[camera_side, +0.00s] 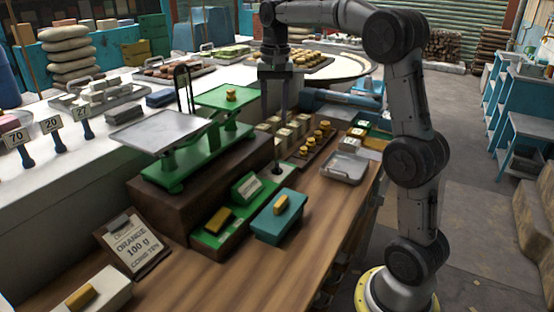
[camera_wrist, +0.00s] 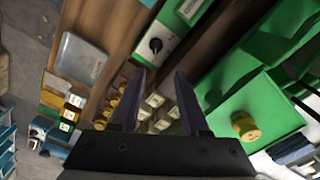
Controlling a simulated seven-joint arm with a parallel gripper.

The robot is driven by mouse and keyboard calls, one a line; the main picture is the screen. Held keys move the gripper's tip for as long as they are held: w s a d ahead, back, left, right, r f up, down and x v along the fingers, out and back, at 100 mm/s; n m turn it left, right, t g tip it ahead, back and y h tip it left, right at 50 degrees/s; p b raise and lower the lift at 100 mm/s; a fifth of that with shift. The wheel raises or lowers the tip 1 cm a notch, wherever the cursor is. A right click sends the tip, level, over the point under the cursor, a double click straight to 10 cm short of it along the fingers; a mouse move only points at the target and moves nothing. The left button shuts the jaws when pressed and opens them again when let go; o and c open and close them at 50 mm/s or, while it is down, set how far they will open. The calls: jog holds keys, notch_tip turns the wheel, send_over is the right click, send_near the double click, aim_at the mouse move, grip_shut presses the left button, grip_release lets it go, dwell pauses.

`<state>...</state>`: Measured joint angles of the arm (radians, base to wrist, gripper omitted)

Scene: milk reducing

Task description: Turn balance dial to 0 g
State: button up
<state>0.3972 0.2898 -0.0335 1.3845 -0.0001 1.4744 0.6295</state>
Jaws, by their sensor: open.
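A green balance (camera_side: 185,168) stands on a dark brown block, with a grey pan (camera_side: 157,130) at left and a higher green plate (camera_side: 225,97) at right. A brass weight (camera_side: 231,97) sits on the green plate; it also shows in the wrist view (camera_wrist: 245,126). My gripper (camera_side: 275,115) is open and empty above the counter, right of the green plate. In the wrist view its fingertips (camera_wrist: 161,73) are apart from the dial.
Rows of small blocks (camera_side: 287,135) and brass weights (camera_side: 318,138) stand below and right of my gripper. A grey tray (camera_side: 345,168), a teal box (camera_side: 280,218) and a clipboard card (camera_side: 131,243) are on the wooden counter. The front counter has bare room.

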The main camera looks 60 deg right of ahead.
aim_at(277, 164)
jog(key=f, duration=1)
jog(key=d+f, duration=0.1)
jog(key=f, duration=0.4)
jog(key=shift+s, duration=0.1)
grip_shut()
